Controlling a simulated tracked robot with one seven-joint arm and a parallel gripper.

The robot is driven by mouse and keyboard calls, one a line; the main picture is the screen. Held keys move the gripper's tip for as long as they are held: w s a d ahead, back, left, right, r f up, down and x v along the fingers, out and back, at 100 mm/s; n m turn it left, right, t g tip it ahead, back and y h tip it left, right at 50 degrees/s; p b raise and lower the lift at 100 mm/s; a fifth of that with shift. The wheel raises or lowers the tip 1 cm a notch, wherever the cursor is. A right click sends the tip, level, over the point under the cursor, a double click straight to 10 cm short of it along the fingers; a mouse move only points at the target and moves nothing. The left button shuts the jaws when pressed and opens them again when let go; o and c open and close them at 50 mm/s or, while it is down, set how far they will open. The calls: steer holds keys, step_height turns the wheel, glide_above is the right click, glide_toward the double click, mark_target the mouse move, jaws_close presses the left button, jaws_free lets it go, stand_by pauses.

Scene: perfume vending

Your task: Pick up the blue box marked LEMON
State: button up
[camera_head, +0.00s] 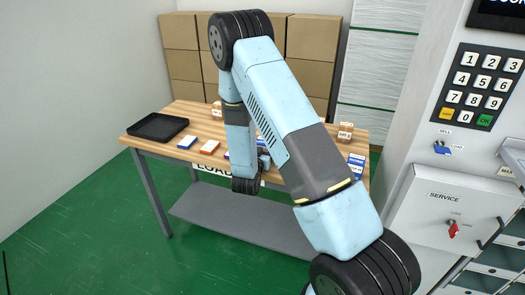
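Small boxes lie on the wooden table. Another blue-and-white box (356,163) stands at the table's right end. A bit of blue also shows just left of my wrist. The lettering is too small to read, so I cannot tell which box is marked LEMON. My arm reaches up and folds down over the table's middle, with the wrist low near its front edge. My gripper's fingers are hidden by the arm, and I cannot see whether they hold anything.
Orange-brown boxes (345,132) stand farther back. A black tray (158,127) is at the table's left end. Cardboard cartons (310,65) stack behind the table (190,111). A vending machine (440,205) stands at right.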

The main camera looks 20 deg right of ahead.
steer(key=c, duration=1.1)
